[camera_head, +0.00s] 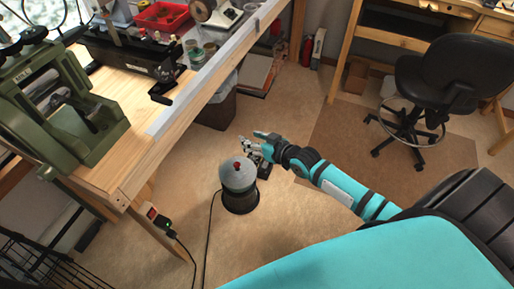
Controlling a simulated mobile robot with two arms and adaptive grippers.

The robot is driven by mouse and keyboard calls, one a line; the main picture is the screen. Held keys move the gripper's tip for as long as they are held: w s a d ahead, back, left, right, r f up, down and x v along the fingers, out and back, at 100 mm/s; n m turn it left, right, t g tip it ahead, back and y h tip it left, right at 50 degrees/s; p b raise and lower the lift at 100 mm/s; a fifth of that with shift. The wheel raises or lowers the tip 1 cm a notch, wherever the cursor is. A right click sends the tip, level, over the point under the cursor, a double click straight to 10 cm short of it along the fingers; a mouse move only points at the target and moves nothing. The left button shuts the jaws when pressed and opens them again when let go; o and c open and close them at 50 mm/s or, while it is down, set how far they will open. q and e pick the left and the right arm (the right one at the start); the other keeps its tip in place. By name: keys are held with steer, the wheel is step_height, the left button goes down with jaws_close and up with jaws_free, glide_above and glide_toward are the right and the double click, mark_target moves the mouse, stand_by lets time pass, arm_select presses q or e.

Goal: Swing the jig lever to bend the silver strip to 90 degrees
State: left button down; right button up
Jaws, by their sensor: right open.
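A black metal device (122,58) with a dark arm at its right end lies on the wooden workbench (150,163); I cannot tell for sure that it is the jig or that this arm is the lever. I cannot pick out the silver strip for sure; a long flat grey bar (215,72) runs along the bench's front edge. My right gripper (249,151) is open and empty, out over the floor, to the right of the bench and apart from it. My left gripper is not in view.
A green rolling mill (62,112) stands at the bench's near left. A grey-domed canister (238,178) with a red knob is just below my right gripper. A red tray (162,16) sits farther back. A black chair (437,75) stands right; floor between is clear.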

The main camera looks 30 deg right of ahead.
steer(key=shift+g+h, duration=0.3)
steer(key=shift+h, duration=0.1)
steer(key=shift+s+d+f, duration=0.15)
steer(key=shift+f, duration=0.5)
steer(key=shift+s+d+f, duration=0.2)
steer(key=shift+f, duration=0.5)
steer(key=shift+s+d+f, duration=0.15)
steer(key=shift+f, duration=0.5)
steer(key=s+d+f+g+h, duration=0.1)
steer(key=s+f+g, duration=0.2)
steer(key=s+f, duration=0.85)
steer(key=s+d+f+g+h, duration=0.1)
steer(key=s+f+g+h, duration=0.15)
steer(key=s+f, duration=0.9)
steer(key=s+a+f+g, duration=0.3)
steer(key=s+f, duration=0.4)
steer(key=s, duration=0.4)
steer(key=s+a+f+g, duration=0.3)
steer(key=s+f, duration=0.4)
steer(key=s, duration=0.4)
steer(key=shift+s, duration=0.4)
steer(key=shift+y, duration=0.25)
